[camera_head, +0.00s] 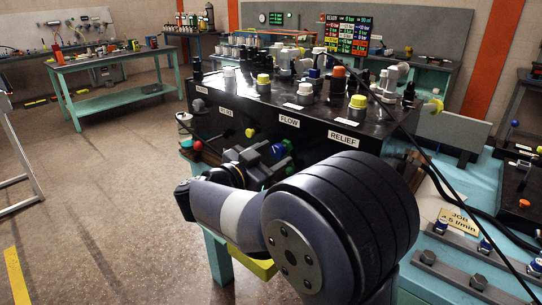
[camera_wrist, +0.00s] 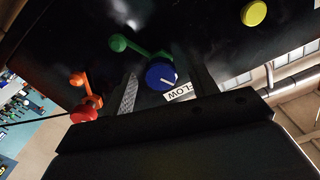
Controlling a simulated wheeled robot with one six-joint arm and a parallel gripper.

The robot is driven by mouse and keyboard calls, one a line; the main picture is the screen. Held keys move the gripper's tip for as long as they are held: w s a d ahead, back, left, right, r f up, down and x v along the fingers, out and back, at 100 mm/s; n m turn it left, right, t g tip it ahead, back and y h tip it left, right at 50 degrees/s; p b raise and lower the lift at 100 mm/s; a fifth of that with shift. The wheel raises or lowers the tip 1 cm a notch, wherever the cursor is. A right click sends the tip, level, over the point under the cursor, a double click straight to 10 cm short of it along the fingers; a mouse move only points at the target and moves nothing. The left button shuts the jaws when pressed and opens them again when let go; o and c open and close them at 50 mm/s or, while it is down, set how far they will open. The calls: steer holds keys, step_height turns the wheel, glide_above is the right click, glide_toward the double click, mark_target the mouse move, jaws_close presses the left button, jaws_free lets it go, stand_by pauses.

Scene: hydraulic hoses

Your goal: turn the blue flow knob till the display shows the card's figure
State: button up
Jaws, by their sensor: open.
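The blue flow knob (camera_wrist: 158,77) shows in the wrist view on the black panel, its white mark pointing right. It also shows in the head view (camera_head: 278,151), below the FLOW label (camera_head: 289,121). My gripper (camera_wrist: 164,76) is open, with one finger on each side of the knob and a visible gap on both sides. In the head view my gripper (camera_head: 262,158) is at the panel's front, partly hidden by my wrist. The card (camera_head: 458,221) lies at the right and reads JOB and what looks like 4.5 l/min. I cannot make out a flow display reading.
A green lever (camera_wrist: 138,47), an orange lever (camera_wrist: 80,78), a red knob (camera_wrist: 85,109) and a yellow knob (camera_wrist: 254,13) are near the blue knob. Black hoses (camera_head: 450,190) run at the right. A colour-lit board (camera_head: 347,33) hangs at the back.

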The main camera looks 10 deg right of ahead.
steer(key=shift+c, duration=0.4)
steer(key=c, duration=0.9)
steer(key=shift+m, duration=0.3)
steer(key=m+b, duration=0.2)
steer(key=shift+f+m, duration=0.15)
steer(key=shift+m, duration=0.25)
steer(key=m+b, duration=0.3)
steer(key=m, duration=0.1)
steer(key=m+b, duration=0.3)
steer(key=m, duration=0.1)
steer(key=shift+a+m, duration=0.1)
steer(key=shift+m, duration=0.3)
steer(key=shift+m+b, duration=1.1)
steer(key=shift+m, duration=0.1)
steer(key=shift+r, duration=0.2)
